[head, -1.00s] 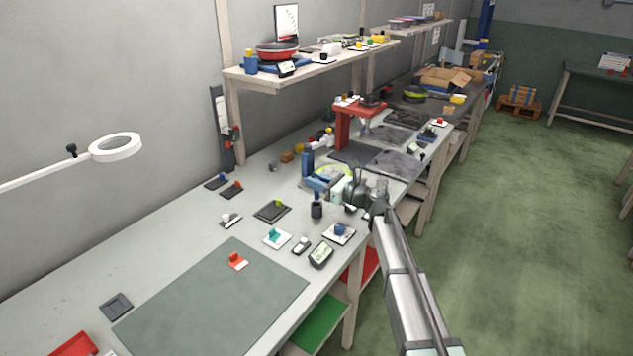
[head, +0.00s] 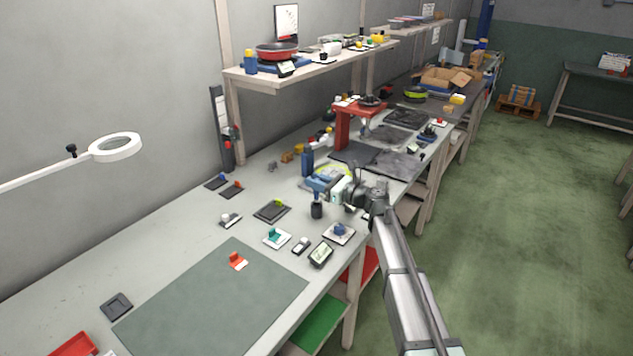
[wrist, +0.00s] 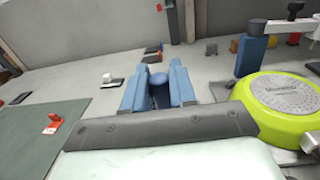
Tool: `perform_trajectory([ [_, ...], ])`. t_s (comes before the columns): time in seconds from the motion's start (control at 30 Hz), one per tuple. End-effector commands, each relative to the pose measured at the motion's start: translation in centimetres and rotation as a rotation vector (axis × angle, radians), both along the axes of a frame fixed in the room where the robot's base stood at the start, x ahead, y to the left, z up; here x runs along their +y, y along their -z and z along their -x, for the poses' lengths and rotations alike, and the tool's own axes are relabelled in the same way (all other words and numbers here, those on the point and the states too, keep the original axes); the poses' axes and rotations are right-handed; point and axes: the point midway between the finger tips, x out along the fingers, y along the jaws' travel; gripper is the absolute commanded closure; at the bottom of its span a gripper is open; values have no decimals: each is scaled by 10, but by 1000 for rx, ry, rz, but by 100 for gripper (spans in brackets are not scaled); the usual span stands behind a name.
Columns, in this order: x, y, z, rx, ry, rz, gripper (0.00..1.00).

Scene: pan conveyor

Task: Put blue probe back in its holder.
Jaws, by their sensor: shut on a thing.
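In the wrist view my gripper (wrist: 158,88) has two blue fingers closed around a blue round-topped piece (wrist: 158,79), which looks like the blue probe. Its lower part is hidden by the fingers and the gripper's grey body. I cannot tell whether that tip is the held piece.
A lime-green round pan (wrist: 285,100) is close on the right in the wrist view. A blue bottle (head: 307,163) stands behind. The green-grey mat (head: 210,305) is mostly clear.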

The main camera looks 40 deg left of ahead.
Motion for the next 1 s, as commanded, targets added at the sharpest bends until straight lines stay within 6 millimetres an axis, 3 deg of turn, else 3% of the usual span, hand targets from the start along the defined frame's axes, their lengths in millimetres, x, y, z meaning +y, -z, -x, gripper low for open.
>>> perform_trajectory([
  [1.0, 0, 21, 0, 1, 0, 0, 100],
])
